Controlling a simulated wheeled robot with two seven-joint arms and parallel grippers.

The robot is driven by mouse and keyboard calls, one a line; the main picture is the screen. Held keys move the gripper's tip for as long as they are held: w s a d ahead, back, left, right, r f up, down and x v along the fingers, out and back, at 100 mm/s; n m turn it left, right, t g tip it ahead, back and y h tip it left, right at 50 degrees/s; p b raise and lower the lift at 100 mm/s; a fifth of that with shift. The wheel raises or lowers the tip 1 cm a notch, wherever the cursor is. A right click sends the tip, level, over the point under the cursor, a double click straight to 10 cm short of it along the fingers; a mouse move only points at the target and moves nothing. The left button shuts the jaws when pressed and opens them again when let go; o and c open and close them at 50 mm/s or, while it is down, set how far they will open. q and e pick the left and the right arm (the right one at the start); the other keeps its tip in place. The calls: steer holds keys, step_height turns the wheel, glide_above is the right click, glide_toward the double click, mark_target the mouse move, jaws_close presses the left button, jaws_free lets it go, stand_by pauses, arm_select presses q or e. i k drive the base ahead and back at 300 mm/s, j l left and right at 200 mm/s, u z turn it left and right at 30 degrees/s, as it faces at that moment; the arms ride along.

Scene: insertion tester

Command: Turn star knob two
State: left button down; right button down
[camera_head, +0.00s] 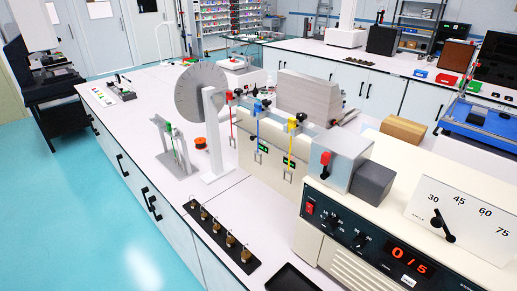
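A row of three coloured clamps stands along the top of a beige cabinet (262,170) in the middle of the bench. They are a red clamp (229,97), a blue clamp (257,107) and a yellow clamp (292,124). Each has a small dark knob at its upper right: the first knob (238,91), the middle knob (266,103) and the third knob (301,117). The knobs are too small to tell their star shape, number or turn. A coloured rod hangs below each clamp. Neither of my grippers shows.
A grey disc (202,92) on a white stand is left of the clamps. A black strip with several brass pieces (220,236) lies in front.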

mark_target(267, 102)
steer(key=k+l, duration=0.35)
steer(key=l, duration=0.2)
steer(key=i+j+z, duration=0.5)
steer(key=j, duration=0.15)
steer(key=i+j+z, duration=0.1)
steer(key=j+z, duration=0.15)
steer(key=j, duration=0.15)
steer(key=i+j+z, duration=0.25)
steer(key=j, duration=0.15)
steer(key=j+z, duration=0.25)
steer(key=j, duration=0.2)
steer(key=j+z, duration=0.25)
steer(key=j, duration=0.2)
steer(key=i, duration=0.05)
